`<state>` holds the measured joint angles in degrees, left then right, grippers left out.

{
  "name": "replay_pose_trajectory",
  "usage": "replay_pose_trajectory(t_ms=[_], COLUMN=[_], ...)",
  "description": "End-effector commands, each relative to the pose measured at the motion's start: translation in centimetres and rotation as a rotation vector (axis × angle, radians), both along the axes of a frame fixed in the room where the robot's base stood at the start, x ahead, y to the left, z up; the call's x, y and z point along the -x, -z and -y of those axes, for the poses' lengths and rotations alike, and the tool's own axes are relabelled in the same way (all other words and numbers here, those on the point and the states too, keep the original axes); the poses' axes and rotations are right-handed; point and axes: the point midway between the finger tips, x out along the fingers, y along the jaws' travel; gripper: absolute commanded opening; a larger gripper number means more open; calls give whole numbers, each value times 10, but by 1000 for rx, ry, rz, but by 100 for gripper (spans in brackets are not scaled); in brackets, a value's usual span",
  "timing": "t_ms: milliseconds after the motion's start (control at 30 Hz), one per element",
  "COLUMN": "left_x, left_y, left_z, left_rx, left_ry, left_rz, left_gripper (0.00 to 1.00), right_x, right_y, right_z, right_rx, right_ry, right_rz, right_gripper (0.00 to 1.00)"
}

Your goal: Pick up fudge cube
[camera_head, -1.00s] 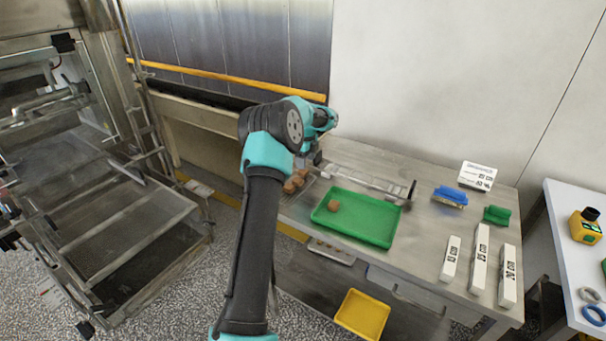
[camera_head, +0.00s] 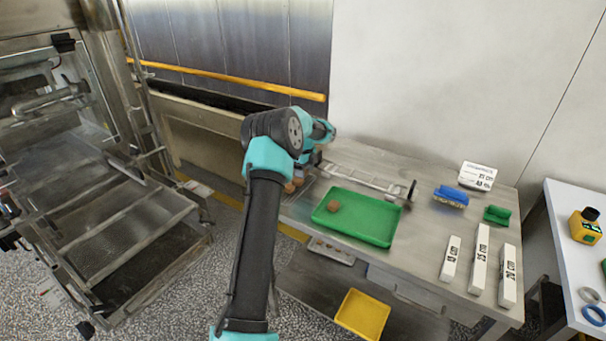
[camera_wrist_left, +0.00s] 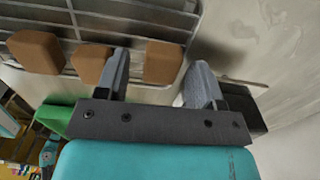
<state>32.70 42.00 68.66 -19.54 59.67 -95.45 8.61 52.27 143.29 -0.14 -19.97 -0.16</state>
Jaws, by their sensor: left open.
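Three brown fudge cubes show in the left wrist view on a wire mesh: a left cube (camera_wrist_left: 37,52), a middle cube (camera_wrist_left: 88,64) and a right cube (camera_wrist_left: 163,64). My left gripper (camera_wrist_left: 161,72) is open, and the right cube appears between its two fingers, nearer the left one. I cannot tell whether either finger touches it. In the head view my left gripper (camera_head: 308,172) is over the mesh, and my arm hides most of the cubes (camera_head: 291,187). Another brown cube (camera_head: 333,207) sits in the green tray (camera_head: 372,236). My right gripper is not in view.
A metal rack-like bar (camera_head: 365,180) lies behind the tray. A blue brush-like item (camera_head: 451,195), a small green block (camera_head: 497,215), white labelled bars (camera_head: 481,258) and a label card (camera_head: 478,176) stand to the right. A yellow bin (camera_head: 362,314) is below.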

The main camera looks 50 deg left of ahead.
Motion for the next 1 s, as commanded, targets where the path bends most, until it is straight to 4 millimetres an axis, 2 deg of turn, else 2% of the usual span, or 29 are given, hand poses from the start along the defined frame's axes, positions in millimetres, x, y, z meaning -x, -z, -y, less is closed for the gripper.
replay_pose_trajectory(t_ms=[200,633,1000], left_x=[0,0,0], left_y=[0,0,-4], left_z=[0,0,0], left_rx=[0,0,0], left_ry=[0,0,0], left_rz=[0,0,0], left_gripper=[61,20,18], right_x=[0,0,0], right_y=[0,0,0], right_z=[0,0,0], right_rx=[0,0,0], right_ry=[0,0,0], right_rz=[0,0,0], right_gripper=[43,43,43])
